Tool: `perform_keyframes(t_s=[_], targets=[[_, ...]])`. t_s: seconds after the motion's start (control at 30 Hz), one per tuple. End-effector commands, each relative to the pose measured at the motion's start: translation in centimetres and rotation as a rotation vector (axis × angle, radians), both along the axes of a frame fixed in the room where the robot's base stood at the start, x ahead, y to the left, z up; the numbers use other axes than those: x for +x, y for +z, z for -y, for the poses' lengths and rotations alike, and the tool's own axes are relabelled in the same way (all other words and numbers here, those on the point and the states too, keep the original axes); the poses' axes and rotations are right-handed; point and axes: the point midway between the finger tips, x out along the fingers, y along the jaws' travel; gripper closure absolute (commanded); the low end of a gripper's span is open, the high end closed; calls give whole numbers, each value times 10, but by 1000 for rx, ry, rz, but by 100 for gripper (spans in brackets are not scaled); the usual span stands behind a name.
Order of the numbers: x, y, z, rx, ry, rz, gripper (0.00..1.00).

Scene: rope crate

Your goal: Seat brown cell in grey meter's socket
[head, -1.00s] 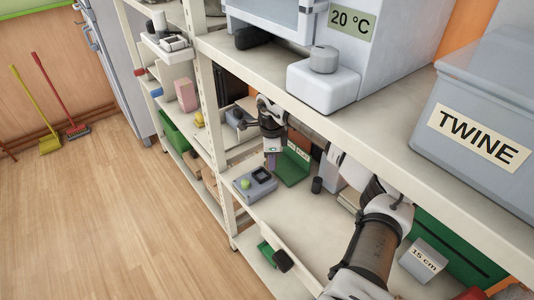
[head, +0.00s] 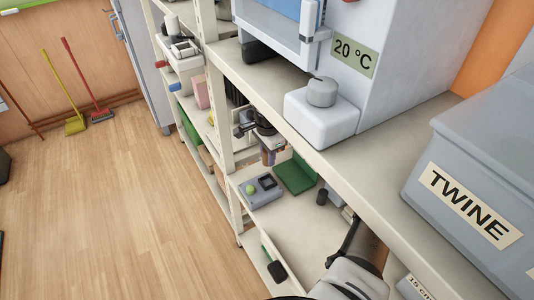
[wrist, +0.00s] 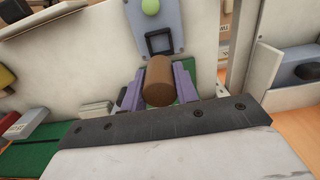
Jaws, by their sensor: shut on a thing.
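The brown cell (wrist: 158,80) is a short cylinder held between the purple fingers of my gripper (wrist: 159,88). In the head view, my gripper (head: 269,158) is over the middle shelf, just above and behind the grey meter (head: 258,194). In the wrist view, the grey meter (wrist: 172,14) has a green button (wrist: 150,6) and a dark square-rimmed socket (wrist: 160,43). The socket looks empty. The cell appears just short of the socket in the wrist view and apart from it. The cell's far end and its height over the meter are hard to judge.
A green angled piece (head: 296,175) and a dark cylinder (head: 321,197) stand right of the meter. A shelf upright (head: 219,110) is to the left. The upper shelf (head: 375,145), with a white box and the TWINE bin (head: 470,190), overhangs the arm.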

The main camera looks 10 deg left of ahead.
Motion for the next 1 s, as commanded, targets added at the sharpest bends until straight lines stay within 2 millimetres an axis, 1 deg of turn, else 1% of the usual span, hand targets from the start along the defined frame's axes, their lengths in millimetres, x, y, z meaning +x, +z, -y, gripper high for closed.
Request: perform_keyframes(t_s=[0.43,0.8,1.0], targets=[[1,-1,0,-1,-2,3,100],[0,-35,0,0,-3,0,100],[0,-48,0,0,-3,0,100]])
